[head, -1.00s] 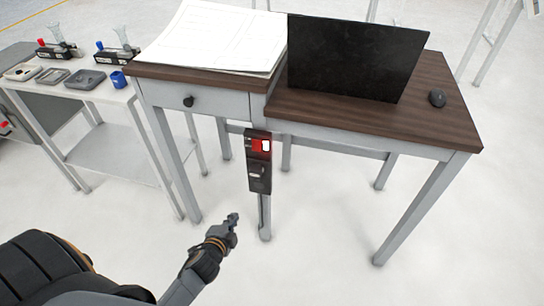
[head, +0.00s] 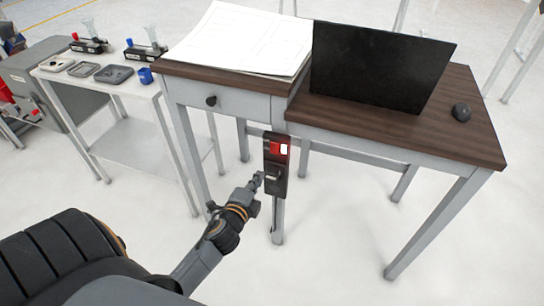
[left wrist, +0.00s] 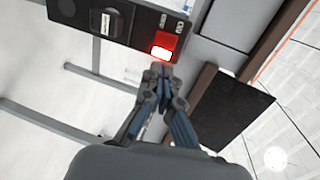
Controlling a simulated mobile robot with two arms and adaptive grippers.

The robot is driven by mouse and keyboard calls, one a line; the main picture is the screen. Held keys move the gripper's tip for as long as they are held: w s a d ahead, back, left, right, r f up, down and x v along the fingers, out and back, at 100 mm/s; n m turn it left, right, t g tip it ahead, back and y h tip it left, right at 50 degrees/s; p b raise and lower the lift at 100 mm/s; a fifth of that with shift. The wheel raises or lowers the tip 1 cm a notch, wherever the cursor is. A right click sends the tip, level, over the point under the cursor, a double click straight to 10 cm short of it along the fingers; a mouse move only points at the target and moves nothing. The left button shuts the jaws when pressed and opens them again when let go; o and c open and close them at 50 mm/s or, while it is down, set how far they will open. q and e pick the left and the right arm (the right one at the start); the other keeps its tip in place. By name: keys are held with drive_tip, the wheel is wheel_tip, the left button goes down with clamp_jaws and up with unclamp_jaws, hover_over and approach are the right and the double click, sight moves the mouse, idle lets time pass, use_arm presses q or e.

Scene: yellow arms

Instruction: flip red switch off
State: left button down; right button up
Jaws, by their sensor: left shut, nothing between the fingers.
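The red switch (head: 279,149) is on a dark panel (head: 274,186) fixed to the desk's front leg. Part of the switch glows white. In the left wrist view the red switch (left wrist: 164,42) sits at the end of the panel (left wrist: 86,20), with its bright white part towards my fingers. My left gripper (head: 257,180) is shut and empty, just left of the panel in the head view. In the left wrist view its fingertips (left wrist: 158,72) are just below the switch; I cannot tell whether they touch it. My right gripper is not in view.
The desk (head: 420,138) carries a dark screen (head: 378,66), a mouse (head: 461,112) and large paper sheets (head: 243,40). The floor before the desk is clear.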

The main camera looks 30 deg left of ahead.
sight(275, 152)
use_arm(q)
drive_tip(key=x, duration=1.2)
drive_tip(key=shift+w+f, duration=0.1)
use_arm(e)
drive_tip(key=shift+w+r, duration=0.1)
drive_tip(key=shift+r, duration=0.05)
